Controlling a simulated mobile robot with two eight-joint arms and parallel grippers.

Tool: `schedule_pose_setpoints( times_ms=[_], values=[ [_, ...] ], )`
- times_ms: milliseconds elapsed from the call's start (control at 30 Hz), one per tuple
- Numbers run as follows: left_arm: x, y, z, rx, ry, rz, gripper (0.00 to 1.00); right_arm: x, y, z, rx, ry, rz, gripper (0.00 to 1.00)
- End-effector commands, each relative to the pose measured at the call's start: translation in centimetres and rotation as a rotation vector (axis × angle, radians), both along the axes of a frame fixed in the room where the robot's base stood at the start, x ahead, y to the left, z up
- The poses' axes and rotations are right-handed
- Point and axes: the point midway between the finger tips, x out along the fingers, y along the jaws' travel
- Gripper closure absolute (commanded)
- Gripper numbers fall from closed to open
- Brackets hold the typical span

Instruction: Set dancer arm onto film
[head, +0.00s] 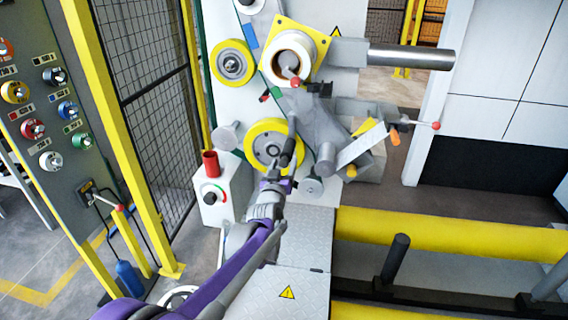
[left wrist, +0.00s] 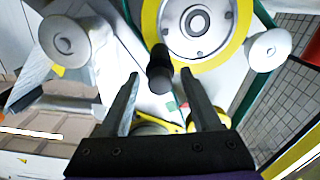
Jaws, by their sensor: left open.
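My left gripper (head: 277,170) is in front of the yellow-rimmed wheel (head: 268,143) on the winding machine. Its fingers are open. A black handle (head: 288,150), which seems to belong to the dancer arm, stands out in front of the wheel. In the left wrist view the black handle (left wrist: 160,68) shows between the two fingertips (left wrist: 160,80), with space on both sides; I cannot tell how deep it sits between them. The wheel (left wrist: 197,20) is behind it. A white film roll (head: 294,55) sits on a yellow plate higher up. The film's path is not clear. My right gripper is not seen.
Grey rollers (head: 325,160) stand at the wheel's sides. A white box with a red cylinder (head: 210,163) is at left. A control panel (head: 45,130) and yellow-posted fence (head: 105,120) are further left. Yellow beams (head: 450,235) lie at lower right.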

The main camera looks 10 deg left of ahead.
Motion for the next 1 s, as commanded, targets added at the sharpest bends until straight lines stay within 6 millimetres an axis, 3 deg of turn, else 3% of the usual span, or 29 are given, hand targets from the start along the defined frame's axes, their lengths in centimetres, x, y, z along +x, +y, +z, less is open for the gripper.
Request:
schedule_pose_setpoints(
  times_ms=[367, 733, 1000],
  values=[
    [0.71, 0.00, -0.04, 0.000, 0.001, 0.000, 0.36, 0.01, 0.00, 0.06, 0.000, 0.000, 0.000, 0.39],
    [0.69, -0.02, -0.04, 0.000, 0.001, 0.000, 1.00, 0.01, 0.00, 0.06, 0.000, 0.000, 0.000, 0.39],
    [0.69, -0.02, -0.04, 0.001, 0.001, 0.000, 1.00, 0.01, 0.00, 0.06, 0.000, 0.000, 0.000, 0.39]
  ],
)
